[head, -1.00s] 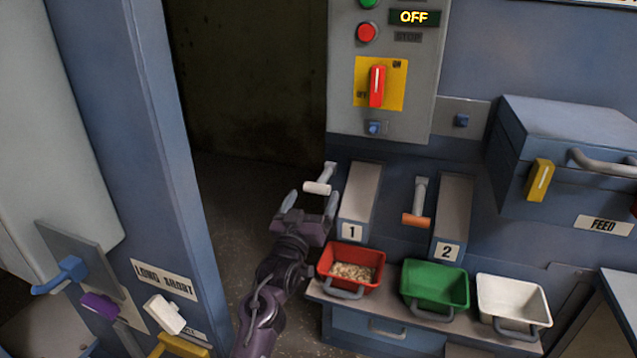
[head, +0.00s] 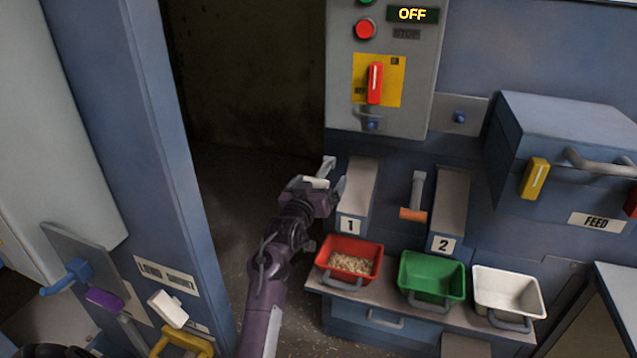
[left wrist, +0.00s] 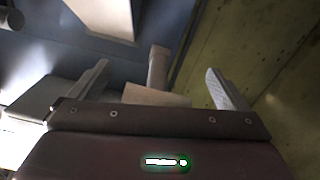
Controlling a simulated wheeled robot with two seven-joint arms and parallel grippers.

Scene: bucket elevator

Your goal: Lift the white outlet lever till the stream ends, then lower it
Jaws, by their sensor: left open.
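The white outlet lever (head: 317,183) sticks out beside outlet 1, its grey arm rising behind my left gripper (head: 322,180). That gripper is open at the lever's white grip and partly hides it. In the left wrist view the pale grip (left wrist: 155,96) lies between the two spread fingers of my left gripper (left wrist: 162,85), with a gap visible to the right finger. Contact cannot be told. The red bin (head: 328,271) under outlet 1 holds pale grain. I see no clear falling stream. My right gripper is not in view.
An orange-gripped lever (head: 412,214) stands by outlet 2. A green bin (head: 457,285) and a white bin (head: 538,300) share the shelf with the red bin. A blue post (head: 160,150) rises left of my arm. The panel display (head: 412,14) reads OFF.

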